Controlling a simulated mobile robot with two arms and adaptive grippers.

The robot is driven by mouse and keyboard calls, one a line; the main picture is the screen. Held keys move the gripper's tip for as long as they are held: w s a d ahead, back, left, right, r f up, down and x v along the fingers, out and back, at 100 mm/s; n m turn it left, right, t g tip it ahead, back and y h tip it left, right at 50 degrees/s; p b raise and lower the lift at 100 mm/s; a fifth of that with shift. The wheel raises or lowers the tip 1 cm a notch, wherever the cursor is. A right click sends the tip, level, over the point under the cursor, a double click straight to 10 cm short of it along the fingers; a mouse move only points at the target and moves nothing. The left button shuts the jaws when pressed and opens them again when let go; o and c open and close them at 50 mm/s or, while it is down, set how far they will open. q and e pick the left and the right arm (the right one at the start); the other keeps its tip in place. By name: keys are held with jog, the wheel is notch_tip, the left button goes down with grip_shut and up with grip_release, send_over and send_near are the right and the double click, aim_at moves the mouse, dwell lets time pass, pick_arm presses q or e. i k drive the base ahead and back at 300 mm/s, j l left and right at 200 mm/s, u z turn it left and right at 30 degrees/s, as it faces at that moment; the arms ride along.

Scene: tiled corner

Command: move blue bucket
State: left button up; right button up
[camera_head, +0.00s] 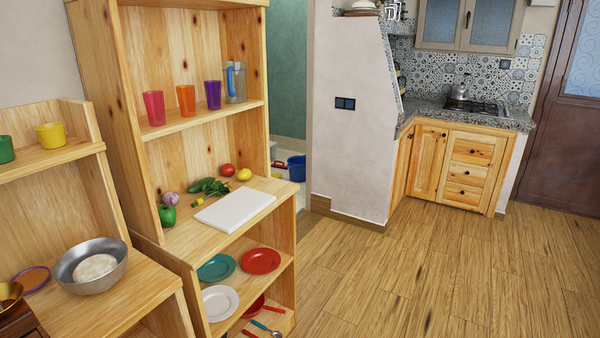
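Neither of my grippers is in view.
A wooden shelf (205,126) with cups, vegetables, a white cutting board (235,206) and plates stands at left. A lower shelf with a metal bowl (91,266) is nearer. The white wall (350,150) borders the doorway. Wooden floor (430,275) is clear at right.

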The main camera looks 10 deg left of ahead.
aim_at(296, 165)
jog(key=i+z, duration=0.25)
jog(key=i, duration=0.35)
jog(key=i+z, duration=0.2)
jog(key=i, duration=0.45)
jog(key=i+j+z, duration=0.1)
jog(key=i+z, duration=0.15)
jog(key=i, duration=0.35)
jog(key=i+l+u, duration=0.1)
jog(key=i, duration=0.8)
jog(key=i+l+u, duration=0.1)
jog(key=i, duration=0.8)
jog(key=i+j+u, duration=0.15)
jog(key=i+u, duration=0.65)
jog(key=i+l+u, duration=0.2)
jog(key=i+u, duration=0.2)
jog(key=i, duration=0.2)
jog(key=i+l+u, duration=0.4)
jog(key=i+j+u, duration=0.3)
jog(key=i, duration=0.3)
jog(key=i+j+u, duration=0.3)
jog(key=i, duration=0.3)
jog(key=i+u, duration=0.3)
jog(key=i, duration=0.3)
